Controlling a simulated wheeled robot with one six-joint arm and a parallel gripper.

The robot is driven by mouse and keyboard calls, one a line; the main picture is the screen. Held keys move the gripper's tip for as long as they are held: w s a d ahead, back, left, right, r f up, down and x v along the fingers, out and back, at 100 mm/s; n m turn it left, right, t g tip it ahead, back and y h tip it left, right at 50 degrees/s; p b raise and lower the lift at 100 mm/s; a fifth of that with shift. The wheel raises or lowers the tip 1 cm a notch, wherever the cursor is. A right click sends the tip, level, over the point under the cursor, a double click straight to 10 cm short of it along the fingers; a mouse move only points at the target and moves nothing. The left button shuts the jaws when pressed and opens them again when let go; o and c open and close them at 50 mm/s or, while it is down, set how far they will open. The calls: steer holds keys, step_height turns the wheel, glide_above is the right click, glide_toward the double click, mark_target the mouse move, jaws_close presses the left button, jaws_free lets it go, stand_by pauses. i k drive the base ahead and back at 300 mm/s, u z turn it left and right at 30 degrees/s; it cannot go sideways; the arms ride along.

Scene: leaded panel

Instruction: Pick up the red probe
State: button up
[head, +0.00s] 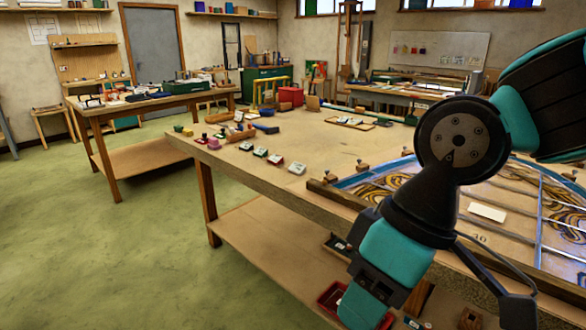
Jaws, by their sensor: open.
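I cannot pick out a red probe for certain in the head view. Small red items show on the big workbench (290,195), among them a small red piece (201,139) near its left end and a red-edged block (275,159) in a row of small blocks. They are too small to tell as a probe. My teal and black arm crosses the right side and runs down past the bottom edge. The arm hides part of the bench and of the leaded panel (540,222).
A red bin (330,297) sits under the bench by my arm. A red box (290,96) and a framed tray (350,123) stand toward the back. A second table (150,102) is at the left. Green floor (110,255) is clear at the left.

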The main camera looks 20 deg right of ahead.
mark_target(276, 159)
steer(key=u, duration=0.75)
steer(key=i, duration=1.8)
steer(key=z, duration=0.85)
steer(key=i, duration=0.65)
steer(key=z, duration=0.65)
